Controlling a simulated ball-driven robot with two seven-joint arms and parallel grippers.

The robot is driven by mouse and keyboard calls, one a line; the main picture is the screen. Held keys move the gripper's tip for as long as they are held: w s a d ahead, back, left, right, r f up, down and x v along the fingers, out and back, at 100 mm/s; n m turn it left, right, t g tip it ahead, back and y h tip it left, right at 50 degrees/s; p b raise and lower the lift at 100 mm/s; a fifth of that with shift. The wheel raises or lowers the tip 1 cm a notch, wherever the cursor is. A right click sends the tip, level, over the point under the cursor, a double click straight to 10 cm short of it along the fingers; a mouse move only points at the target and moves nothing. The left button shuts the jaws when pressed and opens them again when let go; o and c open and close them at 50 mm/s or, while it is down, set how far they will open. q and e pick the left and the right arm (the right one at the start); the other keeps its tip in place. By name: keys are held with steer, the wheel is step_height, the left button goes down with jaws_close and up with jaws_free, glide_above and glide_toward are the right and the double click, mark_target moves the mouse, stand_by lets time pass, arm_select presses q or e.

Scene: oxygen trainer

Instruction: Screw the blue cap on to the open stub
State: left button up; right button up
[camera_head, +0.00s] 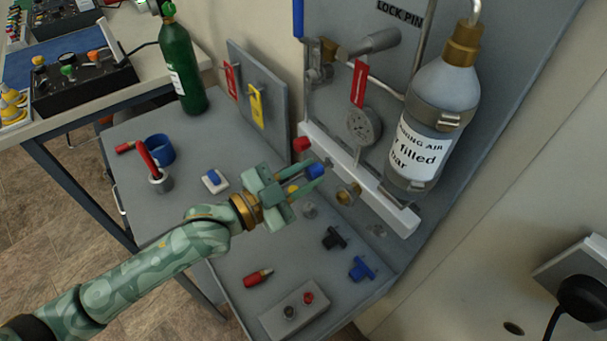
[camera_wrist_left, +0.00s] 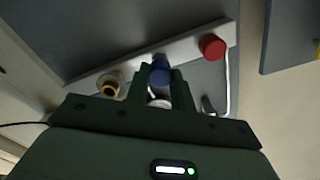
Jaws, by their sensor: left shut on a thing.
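My left gripper (camera_head: 308,179) is shut on the blue cap (camera_head: 315,171), close in front of the white manifold bar (camera_head: 374,191). In the left wrist view the blue cap (camera_wrist_left: 160,68) sits between the fingertips of the gripper (camera_wrist_left: 160,82), over the bar. A brass open stub (camera_head: 347,194) sticks out of the bar to the right of the cap. In the left wrist view this stub (camera_wrist_left: 108,87) is to the left of the cap, apart from it. Whether the cap touches the bar cannot be told. My right gripper is not in view.
A red cap (camera_head: 301,144) sits on the bar's left end. A gauge (camera_head: 363,126) and an air cylinder (camera_head: 438,112) are above the bar. Black (camera_head: 333,238) and blue (camera_head: 362,269) knobbed parts and a grey block (camera_head: 296,311) lie on the bench below.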

arm_select(q)
steer(key=shift+x, duration=0.8)
steer(key=m, duration=0.2)
steer(key=shift+r+m, duration=0.1)
steer(key=shift+m, duration=0.7)
steer(key=m+p, duration=0.1)
steer(key=m, duration=0.1)
steer(key=shift+m, duration=0.7)
